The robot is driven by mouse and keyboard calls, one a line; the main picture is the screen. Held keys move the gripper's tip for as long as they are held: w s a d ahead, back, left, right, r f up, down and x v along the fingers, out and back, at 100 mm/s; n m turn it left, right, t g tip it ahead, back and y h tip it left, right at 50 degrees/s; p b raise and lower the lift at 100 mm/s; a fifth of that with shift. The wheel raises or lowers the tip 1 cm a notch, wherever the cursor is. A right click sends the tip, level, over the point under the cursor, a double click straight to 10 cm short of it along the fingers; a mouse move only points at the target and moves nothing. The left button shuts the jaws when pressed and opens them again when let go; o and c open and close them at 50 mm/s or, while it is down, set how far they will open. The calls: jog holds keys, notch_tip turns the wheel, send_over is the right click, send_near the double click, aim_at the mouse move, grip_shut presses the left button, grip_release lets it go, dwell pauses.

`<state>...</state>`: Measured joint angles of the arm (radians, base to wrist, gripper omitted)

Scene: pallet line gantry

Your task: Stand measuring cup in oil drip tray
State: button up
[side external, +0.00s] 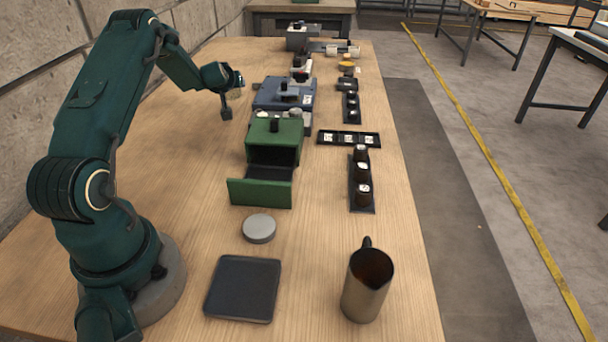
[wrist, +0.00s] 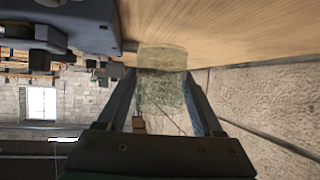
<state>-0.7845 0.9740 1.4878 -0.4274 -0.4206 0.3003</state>
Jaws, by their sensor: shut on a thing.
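My gripper (side external: 229,98) is shut on a clear, see-through measuring cup (wrist: 162,92), which sits between the two fingers (wrist: 160,105) in the wrist view. In the side view the cup is small and mostly hidden by the gripper; only a pale part (side external: 235,94) shows. The gripper holds it above the table's left side, left of the blue machine. The oil drip tray (side external: 243,288), a dark square shallow tray, lies empty at the near end of the table, well away from the gripper.
A metal jug (side external: 366,287) with dark contents stands right of the tray. A grey round lid (side external: 259,228) lies behind the tray. A green box (side external: 272,140) with its drawer (side external: 260,193) pulled out and a blue machine (side external: 285,93) stand mid-table. Dark racks (side external: 349,138) line the right.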

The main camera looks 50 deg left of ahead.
jog(key=s+a+r, duration=0.3)
jog(key=s+r, duration=0.3)
jog(key=s, duration=0.5)
jog(key=w+d+r+m+t+h, duration=0.3)
jog(key=w+d+m+t+h, duration=0.15)
jog(key=w+d, duration=0.4)
jog(key=d+f+m+h, duration=0.1)
jog(key=d+m+h, duration=0.3)
jog(key=d, duration=0.2)
jog(key=d+f+m+h, duration=0.1)
jog(key=d+m+h, duration=0.2)
jog(key=d, duration=0.3)
jog(key=d+f+m+g+h, duration=0.1)
jog(key=d+m+h, duration=0.3)
jog(key=d, duration=0.3)
jog(key=shift+w+f+m+h, duration=0.1)
jog(key=shift+w+m+h, duration=0.3)
jog(key=shift+m, duration=0.45)
jog(key=s+d+m+g+h, duration=0.2)
jog(key=s+d+m+g, duration=0.25)
jog(key=s, duration=0.25)
jog(key=s+d+r+m+g+h, duration=0.1)
jog(key=s+d+m+g+h, duration=0.1)
jog(key=s+d+m+g, duration=0.45)
jog(key=s+d+m+g+h, duration=0.2)
jog(key=s+m, duration=0.1)
jog(key=s, duration=0.5)
jog(key=x, duration=1.3)
jog(key=shift+a+f, duration=0.15)
jog(key=shift+f, duration=2.15)
